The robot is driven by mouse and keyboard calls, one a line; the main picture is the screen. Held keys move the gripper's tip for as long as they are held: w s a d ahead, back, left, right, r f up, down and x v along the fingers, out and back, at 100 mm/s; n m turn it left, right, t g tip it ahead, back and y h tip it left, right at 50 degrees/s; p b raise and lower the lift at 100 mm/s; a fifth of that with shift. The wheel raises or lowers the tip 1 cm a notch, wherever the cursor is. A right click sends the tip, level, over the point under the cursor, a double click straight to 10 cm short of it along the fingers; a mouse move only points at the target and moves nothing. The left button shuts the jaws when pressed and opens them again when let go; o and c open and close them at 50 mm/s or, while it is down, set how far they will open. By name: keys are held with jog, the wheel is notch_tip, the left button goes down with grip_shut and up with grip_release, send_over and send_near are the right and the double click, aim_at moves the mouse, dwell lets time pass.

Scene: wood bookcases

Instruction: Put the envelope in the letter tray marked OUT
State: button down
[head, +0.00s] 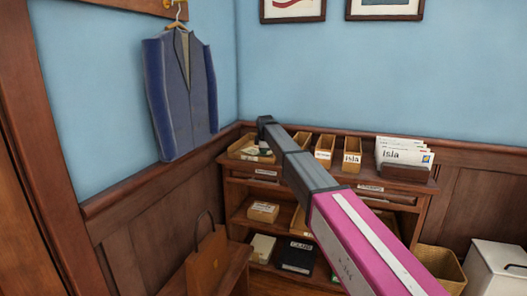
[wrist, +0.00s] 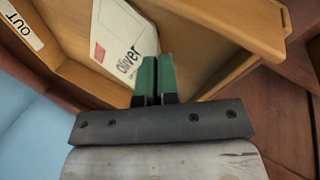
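The envelope (wrist: 112,42), white with a red mark and the name Oliver, lies at a slant inside a light-wood tray (wrist: 215,22) in the wrist view. A label reading OUT (wrist: 22,24) shows upside down on wood at the upper left there. My gripper (wrist: 157,62) has green fingers close together with only a thin dark line between them. They overlap the envelope's lower right edge, and its face shows beyond them, with nothing seen between them. In the head view, the wooden tray (head: 238,146) stands at the left end of the bookcase top. My gripper's fingers are hidden there.
The bookcase top also holds narrow wooden boxes (head: 324,148) and a holder with Isla cards (head: 402,153). Lower shelves hold boxes (head: 263,212). A jacket (head: 182,92) hangs at the left wall. A wicker bin (head: 440,266) stands at right.

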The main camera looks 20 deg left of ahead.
jog(key=c, duration=1.4)
grip_release()
jog(key=shift+r, duration=0.1)
jog(key=v, duration=1.2)
